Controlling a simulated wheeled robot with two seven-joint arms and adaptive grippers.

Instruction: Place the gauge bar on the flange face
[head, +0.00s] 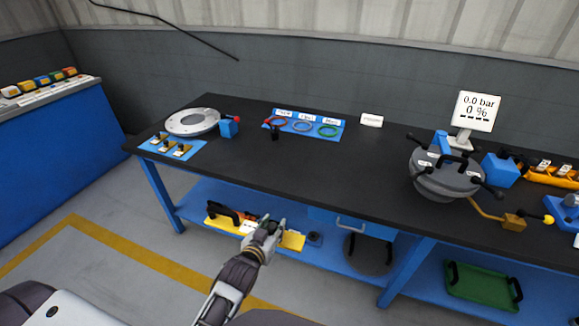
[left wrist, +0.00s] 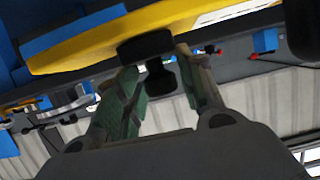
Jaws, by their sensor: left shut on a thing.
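The yellow gauge bar (head: 292,240) shows at my left gripper (head: 270,228), in front of the bench's lower shelf. In the left wrist view the yellow bar (left wrist: 100,40) runs across the top, with a pale label strip. My left fingers (left wrist: 160,90) are closed around a black knob (left wrist: 158,75) under it. The gripper hides part of the bar in the head view. The grey round flanged shell (head: 435,183) stands on the bench at right, with black-handled clamps around its rim. Fittings cover much of its top. My right gripper is not in view.
The black bench top (head: 310,170) is clear in the middle. A pale disc with holes (head: 192,122) lies at its left, near a blue mat (head: 150,146). Coloured rings lie on a blue board (head: 340,132). A display (head: 476,111) reads 0.0 bar. A green tray (head: 480,288) is low right.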

